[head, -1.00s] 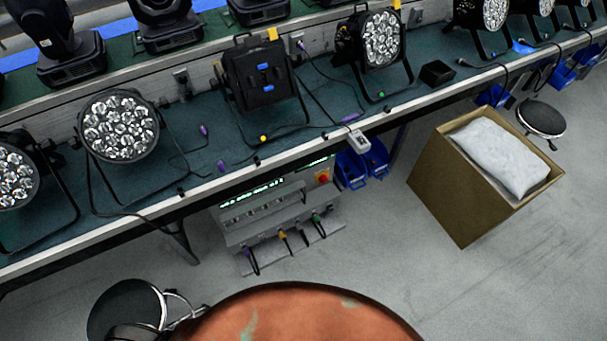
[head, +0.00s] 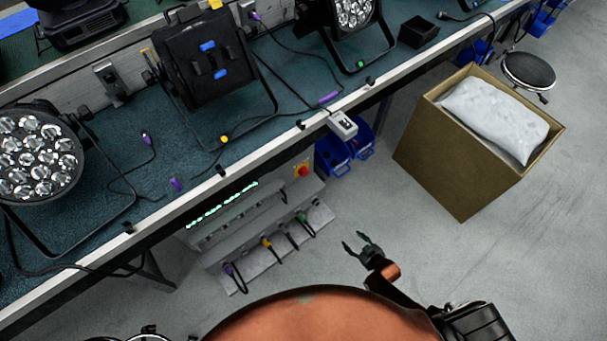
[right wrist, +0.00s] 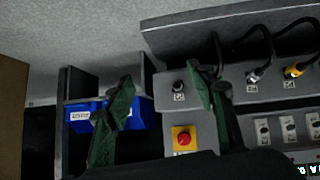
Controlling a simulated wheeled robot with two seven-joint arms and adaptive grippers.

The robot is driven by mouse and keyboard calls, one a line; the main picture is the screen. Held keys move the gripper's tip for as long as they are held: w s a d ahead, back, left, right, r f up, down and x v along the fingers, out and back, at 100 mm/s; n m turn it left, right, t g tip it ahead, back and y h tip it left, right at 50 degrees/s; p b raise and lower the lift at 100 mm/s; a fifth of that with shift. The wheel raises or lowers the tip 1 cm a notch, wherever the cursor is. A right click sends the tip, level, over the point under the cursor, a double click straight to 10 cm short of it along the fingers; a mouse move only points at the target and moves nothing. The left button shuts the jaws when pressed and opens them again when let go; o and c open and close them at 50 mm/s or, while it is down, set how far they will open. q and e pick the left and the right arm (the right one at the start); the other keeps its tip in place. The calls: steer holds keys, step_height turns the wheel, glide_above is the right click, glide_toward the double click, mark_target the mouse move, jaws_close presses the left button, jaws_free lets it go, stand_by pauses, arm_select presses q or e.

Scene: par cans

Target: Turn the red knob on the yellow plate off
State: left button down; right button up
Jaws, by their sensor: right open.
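The red knob (head: 303,170) sits on a yellow plate at the right end of the grey panel under the workbench. In the right wrist view the red knob (right wrist: 183,138) shows below the fingertips, between the two fingers, with its yellow plate (right wrist: 192,146) around it. My right gripper (head: 354,240) is open and empty, held in front of the panel, to the lower right of the knob and apart from it. Its two dark fingers (right wrist: 160,75) stand wide apart in the wrist view. My left gripper is not in view.
The workbench edge (head: 232,165) overhangs the grey panel. Cables with coloured plugs (head: 268,243) hang from the panel's lower ledge. Blue bins (head: 333,158) are beside the panel. A cardboard box (head: 445,165) stands at right. Floor between box and panel is clear.

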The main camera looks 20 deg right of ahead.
steer(key=w+a+r+n+t+y+b, duration=0.1)
steer(key=w+a+b, duration=0.15)
steer(key=w, duration=0.35)
steer(key=w+a+r+t+y+b, duration=0.1)
steer(key=w+r+t+b, duration=0.15)
steer(key=w, duration=0.35)
steer(key=w+a+n+t+y+b, duration=0.1)
steer(key=w+b, duration=0.2)
steer(key=w, duration=0.3)
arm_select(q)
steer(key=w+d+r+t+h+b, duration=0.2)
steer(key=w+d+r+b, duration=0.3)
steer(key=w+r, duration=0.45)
arm_select(e)
steer(key=t+y, duration=0.2)
glide_toward(306, 174)
steer(key=w, duration=0.1)
steer(key=shift+n, duration=0.4)
steer(key=b+x, duration=0.2)
steer(key=x, duration=0.5)
steer(key=shift+a+f, duration=0.1)
steer(key=shift+a, duration=0.15)
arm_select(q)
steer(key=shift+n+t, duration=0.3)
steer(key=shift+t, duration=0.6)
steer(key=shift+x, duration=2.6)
arm_select(e)
steer(key=shift+w+a, duration=0.2)
steer(key=shift+w, duration=0.25)
steer(key=c, duration=1.2)
